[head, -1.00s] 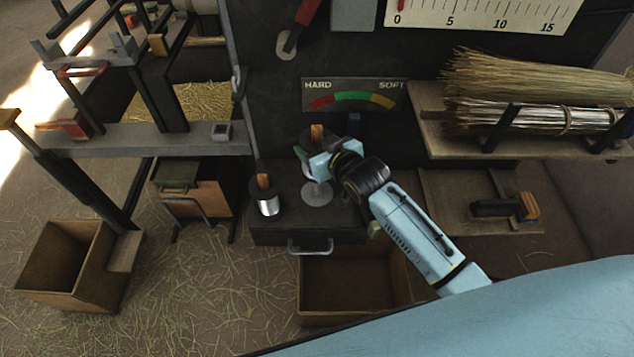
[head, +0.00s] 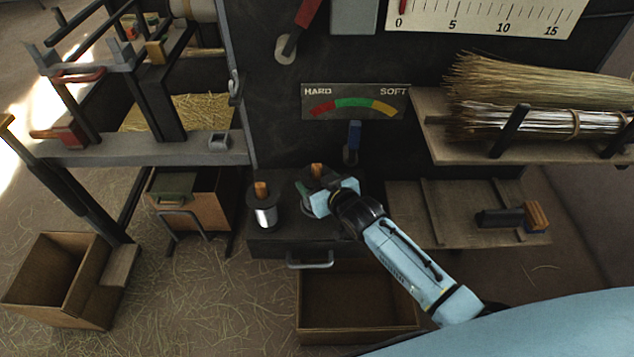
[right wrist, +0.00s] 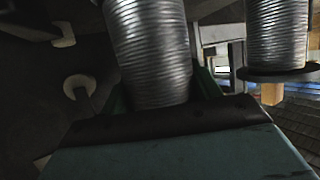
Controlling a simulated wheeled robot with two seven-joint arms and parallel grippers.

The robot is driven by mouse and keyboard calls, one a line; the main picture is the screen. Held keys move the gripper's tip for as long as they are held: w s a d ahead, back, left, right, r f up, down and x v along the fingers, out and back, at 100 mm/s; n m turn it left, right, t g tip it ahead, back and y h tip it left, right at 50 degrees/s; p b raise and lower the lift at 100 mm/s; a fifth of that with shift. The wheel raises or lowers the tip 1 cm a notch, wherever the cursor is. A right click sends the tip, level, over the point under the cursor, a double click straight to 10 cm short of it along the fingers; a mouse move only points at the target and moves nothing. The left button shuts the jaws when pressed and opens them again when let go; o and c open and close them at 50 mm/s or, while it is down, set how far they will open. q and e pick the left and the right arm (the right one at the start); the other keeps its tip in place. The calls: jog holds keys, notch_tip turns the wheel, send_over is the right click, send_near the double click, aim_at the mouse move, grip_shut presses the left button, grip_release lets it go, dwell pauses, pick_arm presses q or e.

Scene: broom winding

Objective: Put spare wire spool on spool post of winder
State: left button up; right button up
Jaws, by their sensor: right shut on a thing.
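The spare wire spool (head: 317,177), with a dark top flange and a wooden piece standing up from it, is at the right part of the dark box top. My right gripper (head: 322,195) is shut around it. In the right wrist view, the silver wire winding (right wrist: 152,50) stands between the fingers, slightly tilted in the picture. The spool and gripper cover the spot where a grey disc showed earlier, so the post is hidden, and I cannot tell whether the spool rests on it. My left gripper is not in view.
A second silver spool (head: 264,208) stands upright close on the left; it also shows in the right wrist view (right wrist: 278,35). The dark box (head: 290,240) has a front handle. An open crate (head: 355,305) is below. A shelf with straw bundles (head: 470,148) is at the right.

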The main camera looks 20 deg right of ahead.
jog(key=shift+r, duration=0.15)
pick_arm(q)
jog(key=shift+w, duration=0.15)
pick_arm(e)
jog(key=o, duration=1.4)
jog(key=shift+f, duration=0.25)
jog(key=shift+o, duration=0.2)
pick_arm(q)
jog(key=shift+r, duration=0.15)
pick_arm(e)
jog(key=shift+r, duration=0.15)
pick_arm(q)
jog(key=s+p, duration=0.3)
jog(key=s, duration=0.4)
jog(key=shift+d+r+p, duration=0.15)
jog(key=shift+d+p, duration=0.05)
jog(key=shift+p, duration=0.2)
pick_arm(e)
jog(key=v, duration=1.2)
